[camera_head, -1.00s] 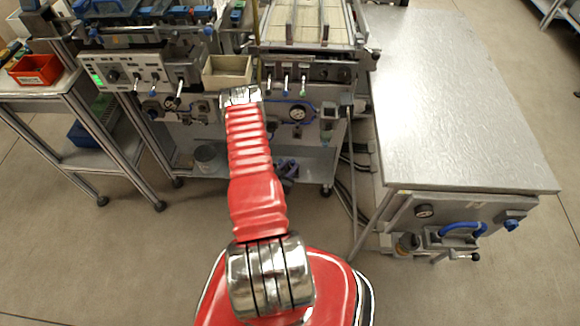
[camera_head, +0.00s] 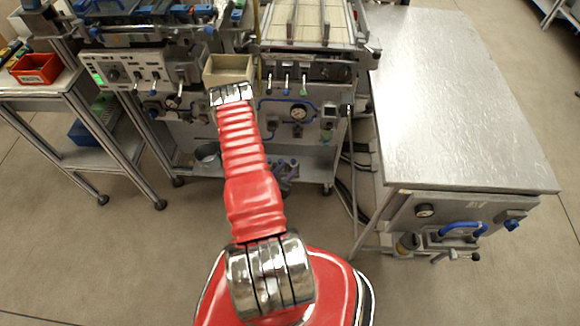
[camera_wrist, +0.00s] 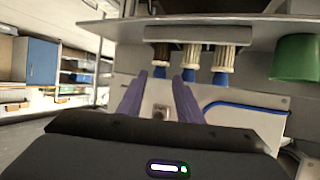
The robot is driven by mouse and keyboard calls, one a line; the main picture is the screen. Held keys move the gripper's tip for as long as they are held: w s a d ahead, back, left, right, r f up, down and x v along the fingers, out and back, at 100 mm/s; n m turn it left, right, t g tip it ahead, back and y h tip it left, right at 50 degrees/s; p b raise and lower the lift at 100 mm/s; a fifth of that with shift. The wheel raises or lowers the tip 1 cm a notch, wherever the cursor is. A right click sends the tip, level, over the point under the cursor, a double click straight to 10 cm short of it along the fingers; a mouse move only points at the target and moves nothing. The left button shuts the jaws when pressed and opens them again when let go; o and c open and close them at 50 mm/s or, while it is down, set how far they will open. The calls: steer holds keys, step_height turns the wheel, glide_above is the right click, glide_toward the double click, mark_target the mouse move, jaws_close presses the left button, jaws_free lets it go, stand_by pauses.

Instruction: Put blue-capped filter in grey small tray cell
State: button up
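Three ribbed cylinders with blue caps hang in a row from a grey bar in the wrist view: a brown-bodied filter (camera_wrist: 161,54) at left, a cream one (camera_wrist: 190,58) in the middle and another cream one (camera_wrist: 222,62) at right. My gripper (camera_wrist: 160,76) is open and empty. Its two purple fingers point toward the row, and the left cylinder's blue cap shows between the fingertips. I cannot tell the remaining distance. In the head view, my arm hides the gripper. I cannot identify the grey small tray cell with certainty.
A beige open bin (camera_head: 228,68) sits on the machine beyond my wrist. A blue hose (camera_wrist: 240,107) and a green container (camera_wrist: 297,58) are at right in the wrist view. A red bin (camera_head: 36,69) stands on the left cart. The metal table (camera_head: 455,100) at right is clear.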

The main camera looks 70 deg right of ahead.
steer(key=v, duration=0.9)
steer(key=shift+d, duration=0.1)
stand_by(0.6)
